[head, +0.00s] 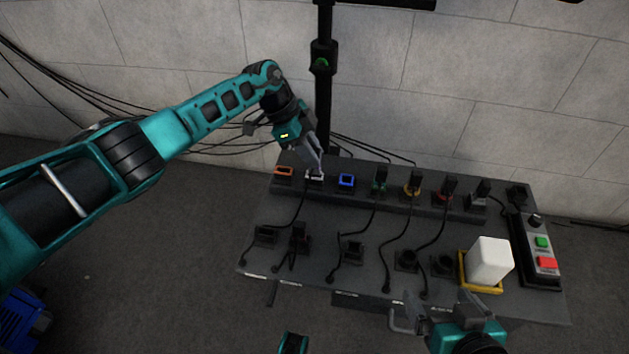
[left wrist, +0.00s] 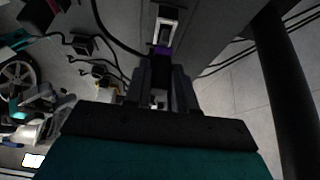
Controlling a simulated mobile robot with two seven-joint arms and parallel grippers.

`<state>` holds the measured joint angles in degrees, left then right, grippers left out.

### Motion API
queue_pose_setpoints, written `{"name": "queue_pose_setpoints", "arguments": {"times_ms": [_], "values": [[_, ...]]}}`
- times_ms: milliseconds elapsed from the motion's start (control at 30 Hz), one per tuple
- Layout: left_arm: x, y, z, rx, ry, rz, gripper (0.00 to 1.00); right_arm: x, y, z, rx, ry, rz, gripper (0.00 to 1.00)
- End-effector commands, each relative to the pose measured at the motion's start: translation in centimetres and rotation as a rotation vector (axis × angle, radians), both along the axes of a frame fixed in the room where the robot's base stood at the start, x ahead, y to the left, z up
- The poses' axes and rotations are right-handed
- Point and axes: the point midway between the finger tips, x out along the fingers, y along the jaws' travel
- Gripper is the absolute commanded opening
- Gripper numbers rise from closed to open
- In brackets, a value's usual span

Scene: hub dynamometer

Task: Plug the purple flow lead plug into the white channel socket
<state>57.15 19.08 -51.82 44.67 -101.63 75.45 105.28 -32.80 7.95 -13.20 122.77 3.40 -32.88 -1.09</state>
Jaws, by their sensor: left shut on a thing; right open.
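The purple flow lead plug (left wrist: 161,49) shows as a purple band at the fingertips of my left gripper (left wrist: 160,78) in the left wrist view. The gripper is shut on it; the fingers hide most of its body. The white channel socket (left wrist: 167,20) is a white-rimmed rectangle just beyond the plug, which lines up close to it. I cannot tell if the plug is touching or partly in it. In the head view, my left gripper (head: 317,165) is right above the white socket (head: 314,177). My right gripper (head: 445,303) is open and empty at the bench's front edge.
An orange socket (head: 284,171) and a blue socket (head: 347,181) flank the white one. Several plugged leads stand to the right. Cables and dark holders cross the bench (head: 300,262). A white block (head: 490,260) sits in a yellow tray beside a button box (head: 540,252).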

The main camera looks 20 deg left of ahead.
Motion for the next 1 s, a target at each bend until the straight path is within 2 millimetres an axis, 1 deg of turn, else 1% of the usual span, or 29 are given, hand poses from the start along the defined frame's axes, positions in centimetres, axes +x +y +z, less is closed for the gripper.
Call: {"name": "queue_pose_setpoints", "arguments": {"times_ms": [700, 867, 900, 1000], "values": [[0.0, 0.0, -2.3, 0.001, 0.001, 0.001, 0.0, -0.1, 0.2, -0.8, 0.002, -0.001, 0.003, 0.94], [0.0, 0.0, -2.2, 0.0, 0.0, 0.0, 0.0, -0.1, 0.2, -0.7, 0.002, -0.001, 0.003, 0.94], [0.0, 0.0, -2.2, 0.0, 0.0, 0.0, 0.29, -0.1, 0.2, -0.7, 0.002, -0.001, 0.003, 0.94], [0.0, 0.0, -2.2, 0.0, 0.0, 0.0, 0.38, -0.1, 0.1, -0.7, 0.002, -0.001, 0.003, 0.94]]}}
